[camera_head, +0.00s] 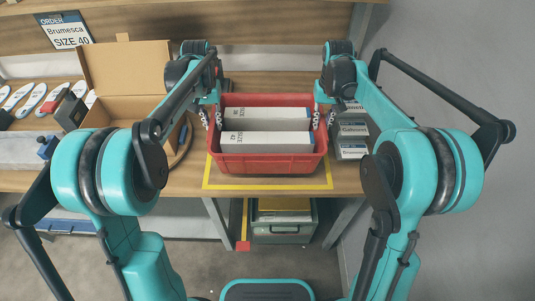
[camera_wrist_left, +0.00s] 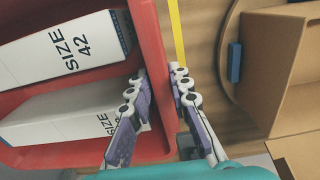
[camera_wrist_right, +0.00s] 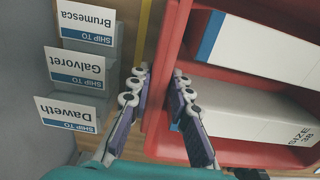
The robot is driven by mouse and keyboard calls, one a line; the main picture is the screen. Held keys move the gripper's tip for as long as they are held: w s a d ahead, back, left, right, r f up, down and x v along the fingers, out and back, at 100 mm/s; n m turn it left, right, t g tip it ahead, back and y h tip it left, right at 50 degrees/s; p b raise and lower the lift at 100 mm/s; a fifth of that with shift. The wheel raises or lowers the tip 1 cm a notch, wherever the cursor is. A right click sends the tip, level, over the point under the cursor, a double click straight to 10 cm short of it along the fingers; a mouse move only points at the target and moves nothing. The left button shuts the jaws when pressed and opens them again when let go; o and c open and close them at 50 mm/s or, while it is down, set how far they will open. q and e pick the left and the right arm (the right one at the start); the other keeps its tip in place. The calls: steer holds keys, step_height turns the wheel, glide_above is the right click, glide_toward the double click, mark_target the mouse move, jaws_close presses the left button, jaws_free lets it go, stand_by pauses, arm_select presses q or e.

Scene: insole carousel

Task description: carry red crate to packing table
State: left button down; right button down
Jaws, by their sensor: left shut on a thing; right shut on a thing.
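The red crate (camera_head: 265,163) is on or just above the wooden table (camera_head: 186,181), over an area outlined in yellow tape (camera_head: 208,180); I cannot tell whether its base touches. It looks level and holds two white shoe boxes (camera_head: 266,138). My left gripper (camera_head: 211,115) is shut on the crate's left wall, with one finger inside and one outside, as the left wrist view shows (camera_wrist_left: 158,75). My right gripper (camera_head: 322,115) is shut the same way on the right wall, seen in the right wrist view (camera_wrist_right: 161,72). The size labels read 42 and 38.
An open cardboard box (camera_head: 122,80) stands left of the crate, with insoles (camera_head: 34,98) further left. Ship-to labelled slots (camera_head: 352,130) stand close on the right, beside a grey wall (camera_head: 450,60). A grey bin (camera_head: 284,228) is below the table. An order sign (camera_head: 65,31) hangs behind.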

arm_select(q)
steer(key=shift+f, duration=0.1)
arm_select(e)
steer(key=shift+f, duration=0.15)
